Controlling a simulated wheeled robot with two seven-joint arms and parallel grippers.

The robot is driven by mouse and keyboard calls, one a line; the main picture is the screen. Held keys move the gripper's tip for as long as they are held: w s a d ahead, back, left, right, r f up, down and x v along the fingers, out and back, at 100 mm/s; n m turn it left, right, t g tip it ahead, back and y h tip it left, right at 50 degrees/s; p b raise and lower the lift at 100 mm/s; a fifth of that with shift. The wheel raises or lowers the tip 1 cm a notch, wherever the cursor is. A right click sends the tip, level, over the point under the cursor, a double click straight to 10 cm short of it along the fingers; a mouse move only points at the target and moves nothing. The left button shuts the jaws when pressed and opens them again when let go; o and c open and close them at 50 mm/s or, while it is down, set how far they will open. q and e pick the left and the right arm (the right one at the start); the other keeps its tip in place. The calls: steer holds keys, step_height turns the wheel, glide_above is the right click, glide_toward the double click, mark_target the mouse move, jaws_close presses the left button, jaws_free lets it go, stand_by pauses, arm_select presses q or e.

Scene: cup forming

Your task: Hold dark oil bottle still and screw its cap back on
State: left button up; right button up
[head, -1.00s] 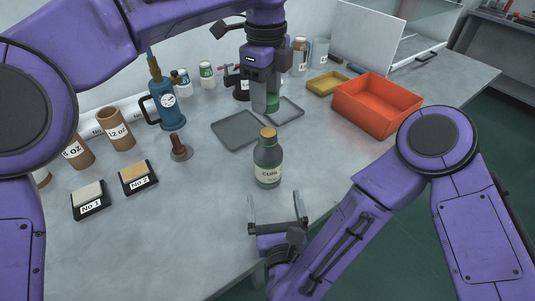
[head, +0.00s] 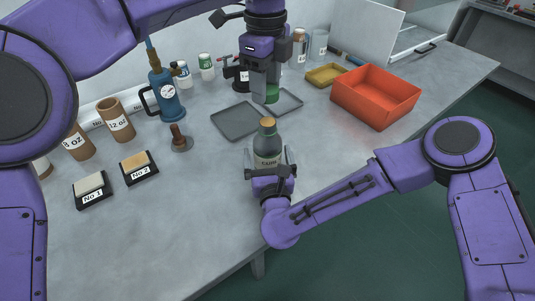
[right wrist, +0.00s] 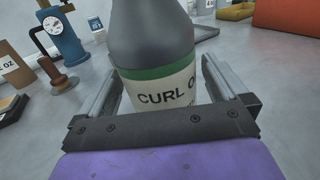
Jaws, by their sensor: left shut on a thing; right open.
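The dark oil bottle (head: 268,147) stands upright on the table, with a tan top (head: 268,122) at its neck. In the right wrist view the bottle (right wrist: 155,40) shows a green band and a "CURL O" label; its top is out of frame. My right gripper (head: 269,156) is open, with its fingers on either side of the bottle; contact cannot be told. Whether this is the cap is unclear.
A grey tray (head: 236,121) lies behind the bottle. An orange bin (head: 375,100) and a yellow tray (head: 323,76) are at the right.

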mark_target(266, 121)
steer(key=shift+w, duration=0.15)
steer(key=c, duration=1.4)
arm_select(q)
steer(key=shift+f, duration=2.45)
steer(key=shift+f, duration=0.15)
steer(key=shift+f, duration=0.75)
steer(key=shift+f, duration=0.55)
